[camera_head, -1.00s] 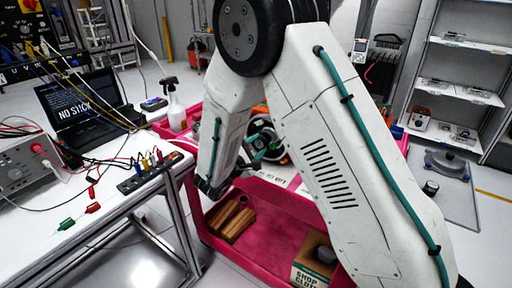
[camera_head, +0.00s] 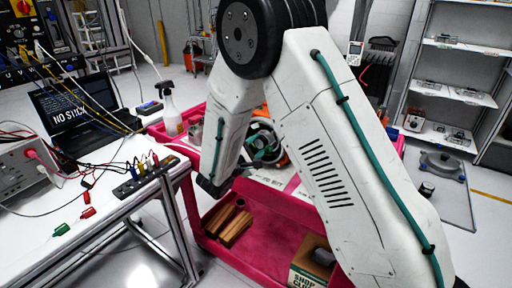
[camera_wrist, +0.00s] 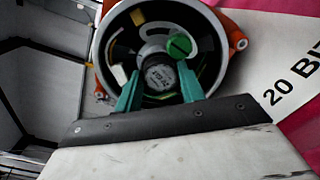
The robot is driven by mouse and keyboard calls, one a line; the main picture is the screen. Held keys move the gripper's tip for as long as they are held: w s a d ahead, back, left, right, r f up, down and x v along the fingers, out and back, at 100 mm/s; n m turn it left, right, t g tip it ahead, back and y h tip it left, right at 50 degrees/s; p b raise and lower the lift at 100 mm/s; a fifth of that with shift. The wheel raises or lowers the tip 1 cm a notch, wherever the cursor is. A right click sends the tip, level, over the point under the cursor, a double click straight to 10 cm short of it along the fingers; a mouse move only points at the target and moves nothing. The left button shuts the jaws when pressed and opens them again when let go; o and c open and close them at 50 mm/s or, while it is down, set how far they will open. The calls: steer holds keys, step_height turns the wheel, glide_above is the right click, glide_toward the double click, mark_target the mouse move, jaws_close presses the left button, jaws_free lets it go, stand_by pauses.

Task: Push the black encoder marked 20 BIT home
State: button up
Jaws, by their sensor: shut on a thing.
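In the wrist view my gripper (camera_wrist: 157,96) has its two teal fingers closed around the sides of a dark round encoder (camera_wrist: 160,75). Small pale print shows on its face, partly hard to read. The encoder is inside the round ring of a motor housing (camera_wrist: 222,55) with orange lugs, and a green screw-like disc (camera_wrist: 179,46) sits beside it. How deep the encoder sits is hard to tell. A white label reading 20 BIT (camera_wrist: 290,88) lies to the right. In the head view the housing (camera_head: 262,135) is partly hidden behind my arm.
The housing stands on a pink cart (camera_head: 285,206). Its lower shelf holds brown blocks (camera_head: 236,229) and a shop cloths box (camera_head: 308,265). A spray bottle (camera_head: 171,112) stands at the cart's back left. A white bench (camera_head: 95,222) with wires and a laptop (camera_head: 75,112) is close on the left.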

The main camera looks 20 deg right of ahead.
stand_by(0.4)
steer(key=o, duration=1.2)
steer(key=shift+c, duration=0.5)
steer(key=v, duration=0.7)
steer(key=shift+a, duration=0.2)
steer(key=shift+s, duration=0.15)
